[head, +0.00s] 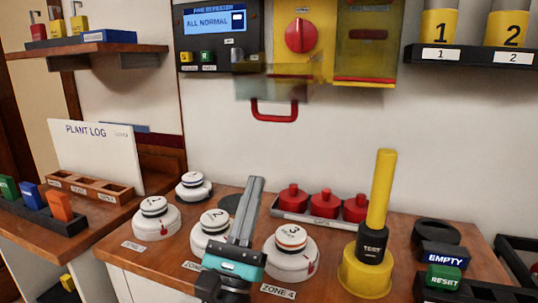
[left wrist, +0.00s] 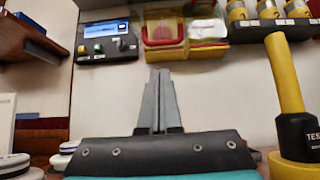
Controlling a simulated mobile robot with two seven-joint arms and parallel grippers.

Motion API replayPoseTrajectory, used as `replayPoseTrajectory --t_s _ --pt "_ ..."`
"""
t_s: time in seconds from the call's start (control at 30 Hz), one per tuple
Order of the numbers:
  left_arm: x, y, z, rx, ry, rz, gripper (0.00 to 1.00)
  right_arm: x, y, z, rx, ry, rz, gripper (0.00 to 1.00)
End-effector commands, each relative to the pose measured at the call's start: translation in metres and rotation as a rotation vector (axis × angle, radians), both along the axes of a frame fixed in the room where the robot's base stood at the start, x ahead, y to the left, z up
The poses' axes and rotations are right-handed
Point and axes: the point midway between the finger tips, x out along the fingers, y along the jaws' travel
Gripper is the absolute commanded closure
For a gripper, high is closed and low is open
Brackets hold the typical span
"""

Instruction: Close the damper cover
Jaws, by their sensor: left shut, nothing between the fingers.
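Two yellow boxes hang on the wall. The left yellow box (head: 322,62) is open and shows a red knob (head: 300,35). Its clear cover (head: 262,90) hangs out below the front, with a red handle (head: 274,116) at its lower edge. The right yellow box (head: 365,62) has a clear cover lying over its front. The box labels are too small to read, so I cannot tell which is the damper. My left gripper (head: 255,184) is shut and empty, pointing up below the open cover, apart from it. In the left wrist view its fingers (left wrist: 160,78) point toward the red handle (left wrist: 163,43).
White zone detectors (head: 290,262) and several red pieces (head: 324,203) stand on the wooden counter around my left arm. A tall yellow tester (head: 377,190) stands to the right. A grey panel reading ALL NORMAL (head: 215,55) is left of the boxes. The wall below the cover is clear.

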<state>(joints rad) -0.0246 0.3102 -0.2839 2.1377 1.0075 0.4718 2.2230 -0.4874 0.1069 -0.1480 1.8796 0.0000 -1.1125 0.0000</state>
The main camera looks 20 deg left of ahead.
Motion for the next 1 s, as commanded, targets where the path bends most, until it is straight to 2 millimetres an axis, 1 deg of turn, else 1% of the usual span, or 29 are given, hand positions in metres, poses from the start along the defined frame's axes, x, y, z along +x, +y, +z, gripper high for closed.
replayPoseTrajectory --t_s 0.17,0.3,0.5,0.7,1.0 --pt "0.017 0.000 0.019 -0.004 -0.003 0.001 1.00 -0.004 0.000 -0.006 -0.002 0.013 0.001 0.50" --pt "0.035 -0.001 0.036 -0.001 -0.003 0.001 1.00 -0.009 -0.001 -0.014 -0.004 0.026 0.001 0.50" --pt "0.057 -0.002 0.056 0.001 -0.001 0.001 1.00 -0.014 -0.002 -0.023 -0.006 0.040 0.001 0.50" --pt "0.068 -0.003 0.065 0.002 0.000 0.001 1.00 -0.017 -0.003 -0.028 -0.007 0.047 0.001 0.50" --pt "0.069 -0.003 0.066 0.004 0.001 0.001 1.00 -0.018 -0.003 -0.029 -0.008 0.047 0.002 0.50"
